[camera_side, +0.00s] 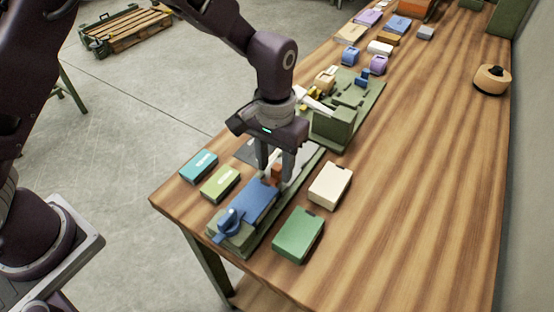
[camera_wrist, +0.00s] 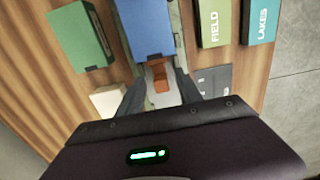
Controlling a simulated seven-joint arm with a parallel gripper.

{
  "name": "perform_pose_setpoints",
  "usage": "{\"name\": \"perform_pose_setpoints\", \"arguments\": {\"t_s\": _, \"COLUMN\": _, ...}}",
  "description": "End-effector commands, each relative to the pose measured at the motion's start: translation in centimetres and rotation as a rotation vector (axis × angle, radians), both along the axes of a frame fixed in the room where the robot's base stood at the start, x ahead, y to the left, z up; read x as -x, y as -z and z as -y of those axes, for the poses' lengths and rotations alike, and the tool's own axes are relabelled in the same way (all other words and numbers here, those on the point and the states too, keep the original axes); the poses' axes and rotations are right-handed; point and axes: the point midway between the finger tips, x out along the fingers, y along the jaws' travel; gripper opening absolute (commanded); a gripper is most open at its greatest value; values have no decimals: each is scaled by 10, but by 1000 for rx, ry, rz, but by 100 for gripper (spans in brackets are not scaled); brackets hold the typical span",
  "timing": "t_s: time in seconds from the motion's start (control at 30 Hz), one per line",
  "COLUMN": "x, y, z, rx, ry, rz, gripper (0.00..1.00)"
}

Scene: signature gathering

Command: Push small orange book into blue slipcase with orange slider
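The blue slipcase (camera_side: 250,200) lies on a dark green fixture near the table's front left corner. It is also at the top of the wrist view (camera_wrist: 147,28). The orange slider (camera_side: 276,171) stands at the slipcase's inner end. In the wrist view the slider (camera_wrist: 160,82) is on a pale track close to the slipcase mouth. My gripper (camera_side: 275,174) points down over the track, open, with its fingers on either side of the slider and gaps visible in the wrist view (camera_wrist: 159,92). I cannot make out a separate small orange book.
A blue clamp (camera_side: 229,220) sits at the slipcase's outer end. Green (camera_side: 298,235) and cream (camera_side: 330,185) boxes lie right of the fixture. Teal (camera_side: 198,166) and olive (camera_side: 220,183) books lie left. A green block (camera_side: 333,128) stands behind the gripper. The table's right side is mostly clear.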

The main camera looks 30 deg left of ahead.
Motion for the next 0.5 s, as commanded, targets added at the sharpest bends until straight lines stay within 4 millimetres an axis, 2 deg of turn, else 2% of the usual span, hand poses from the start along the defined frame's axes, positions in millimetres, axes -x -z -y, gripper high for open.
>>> {"name": "perform_pose_setpoints", "arguments": {"t_s": 0.27, "x": -2, "y": -2, "z": 0, "rx": 1, "ry": 0, "rz": 5, "gripper": 42}}
{"name": "perform_pose_setpoints", "arguments": {"t_s": 0.37, "x": -3, "y": -16, "z": 1, "rx": 3, "ry": 0, "rz": 9, "gripper": 42}}
{"name": "perform_pose_setpoints", "arguments": {"t_s": 0.5, "x": -3, "y": -46, "z": 0, "rx": 2, "ry": 0, "rz": 8, "gripper": 42}}
